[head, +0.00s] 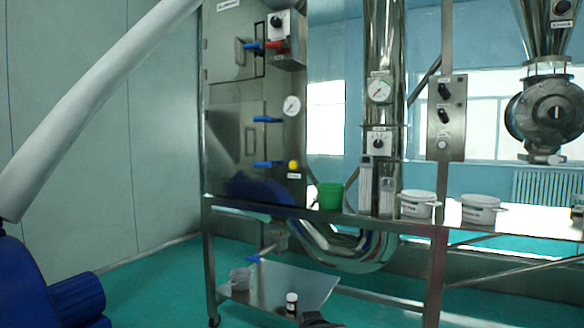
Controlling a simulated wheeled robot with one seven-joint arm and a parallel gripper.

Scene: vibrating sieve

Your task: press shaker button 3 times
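A round yellow button (293,165) sits on the front of the steel cabinet (232,130), with a small label under it that I cannot read. A pale round button (442,145) sits low on a steel control panel (446,118), under two black knobs. I cannot tell which of these is the shaker button. A dark piece at the bottom edge, right of the small brown bottle, looks like the tip of my gripper (314,320). It is mostly cut off, so its fingers are hidden. It is well below both buttons and touches neither.
A green cup (329,196), clear containers and white lidded tubs (418,204) stand on the steel bench. A lower shelf (262,297) holds a bottle (291,304) and a beaker (240,279). Blue handles (268,164) stick out from the cabinet. A white pipe crosses the left.

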